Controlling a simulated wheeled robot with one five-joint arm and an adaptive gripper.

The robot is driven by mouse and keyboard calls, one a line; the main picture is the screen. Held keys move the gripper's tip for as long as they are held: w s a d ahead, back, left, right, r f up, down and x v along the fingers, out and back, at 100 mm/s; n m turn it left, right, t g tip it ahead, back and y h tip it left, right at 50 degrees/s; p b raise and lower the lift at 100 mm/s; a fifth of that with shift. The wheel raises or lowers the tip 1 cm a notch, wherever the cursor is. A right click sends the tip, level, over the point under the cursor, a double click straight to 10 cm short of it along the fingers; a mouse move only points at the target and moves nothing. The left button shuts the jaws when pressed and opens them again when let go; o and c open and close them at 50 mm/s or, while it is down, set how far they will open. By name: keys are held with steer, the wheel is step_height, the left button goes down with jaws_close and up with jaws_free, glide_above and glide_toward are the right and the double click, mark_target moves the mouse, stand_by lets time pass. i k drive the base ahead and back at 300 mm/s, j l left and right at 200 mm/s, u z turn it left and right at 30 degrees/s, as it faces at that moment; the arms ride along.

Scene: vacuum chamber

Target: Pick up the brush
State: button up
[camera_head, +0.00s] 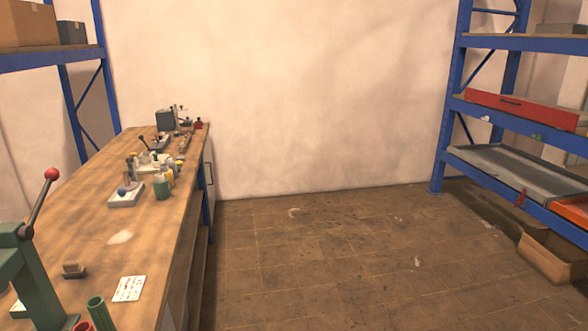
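A small brown block-like object (74,270) rests near the front of the wooden workbench (95,215) and may be the brush; it is too small to be sure. It stands left of a white card with markings (129,289). A group of small bottles and tools is further back on the bench, and no brush can be made out clearly among them. My gripper is not in view.
A green lever press (40,280) with a red knob stands at the bench's front left. A green cylinder (100,312) is beside it. Blue shelves (450,110) stand at the right, with a cardboard box (552,258) on the floor.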

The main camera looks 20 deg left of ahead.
mark_target(72, 270)
steer(key=i+j+u, duration=0.15)
steer(key=i+u, duration=0.65)
steer(key=i+l+u, duration=0.15)
steer(key=i+u, duration=0.25)
steer(key=i+l+u, duration=0.3)
steer(key=i+u, duration=0.15)
steer(key=i+l+u, duration=0.2)
steer(key=u, duration=0.3)
steer(key=i+l+u, duration=0.3)
steer(key=u, duration=0.2)
steer(key=i+l+u, duration=0.3)
steer(key=l+u, duration=0.2)
steer(key=i+l+u, duration=0.1)
steer(key=l+u, duration=0.4)
steer(key=i+l+u, duration=0.15)
steer(key=u, duration=0.2)
steer(key=i+l+u, duration=0.45)
steer(key=u, duration=0.25)
steer(key=i, duration=0.1)
